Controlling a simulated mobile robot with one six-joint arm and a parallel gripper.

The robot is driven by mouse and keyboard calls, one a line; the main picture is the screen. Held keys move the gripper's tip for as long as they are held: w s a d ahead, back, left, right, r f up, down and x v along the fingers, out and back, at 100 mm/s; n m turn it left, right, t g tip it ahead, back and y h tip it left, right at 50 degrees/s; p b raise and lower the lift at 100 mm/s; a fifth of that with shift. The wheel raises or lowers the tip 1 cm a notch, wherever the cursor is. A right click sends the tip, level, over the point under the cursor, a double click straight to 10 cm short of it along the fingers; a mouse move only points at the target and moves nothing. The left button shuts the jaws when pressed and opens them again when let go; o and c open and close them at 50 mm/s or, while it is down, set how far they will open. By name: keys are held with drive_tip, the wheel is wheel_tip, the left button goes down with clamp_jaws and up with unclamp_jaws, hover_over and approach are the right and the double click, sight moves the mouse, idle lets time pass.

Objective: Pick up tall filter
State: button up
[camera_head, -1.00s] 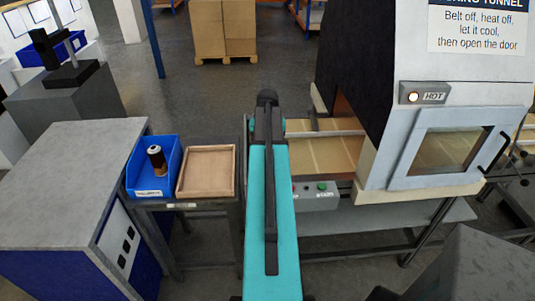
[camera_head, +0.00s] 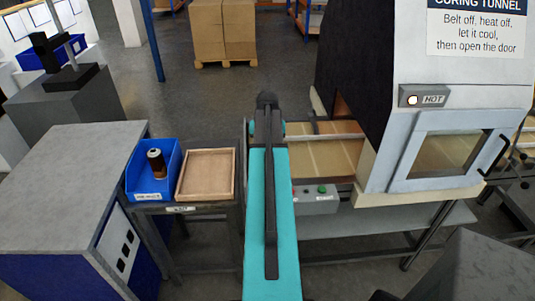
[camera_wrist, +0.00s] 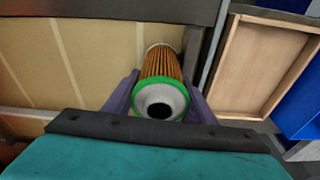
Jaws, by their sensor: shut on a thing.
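A filter (camera_wrist: 162,68) with an orange-brown pleated body, a green ring and a pale end cap with a dark hole shows in the wrist view. My gripper (camera_wrist: 160,88) is shut on it, with one finger on each side. The filter's far end points to the tan belt (camera_wrist: 85,45); I cannot tell whether it touches the belt. In the head view my arm hides the gripper and this filter. A second, dark brown filter with a pale band (camera_head: 156,163) stands in the blue bin (camera_head: 133,184) at the left.
A shallow wooden tray (camera_head: 233,176) lies beside the bin and looks empty; it also shows in the wrist view (camera_wrist: 232,70). The curing tunnel (camera_head: 385,165) stands right of my arm, with its HOT lamp lit. A grey-topped cabinet (camera_head: 70,180) stands at the far left.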

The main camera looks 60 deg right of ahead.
drive_tip(key=shift+r+b, duration=1.55)
drive_tip(key=shift+r, duration=3.35)
drive_tip(key=w+a+f+n+b, duration=0.1)
drive_tip(key=w+a+f+n, duration=0.15)
drive_tip(key=w+a, duration=0.9)
drive_tip(key=w+a+f+n+b, duration=0.1)
drive_tip(key=w+a+n, duration=0.2)
drive_tip(key=w+a, duration=0.85)
drive_tip(key=a+f+n+b, duration=0.1)
drive_tip(key=a+n, duration=0.2)
drive_tip(key=a, duration=1.5)
drive_tip(key=a+f+n+y+b, duration=0.1)
drive_tip(key=a+f+n, duration=0.1)
drive_tip(key=a, duration=1.6)
drive_tip(key=shift+f+n+t+y, duration=0.3)
drive_tip(key=shift+n+t, duration=0.1)
drive_tip(key=shift+n, duration=0.15)
drive_tip(key=shift+s+a, duration=0.1)
drive_tip(key=shift+s, duration=0.15)
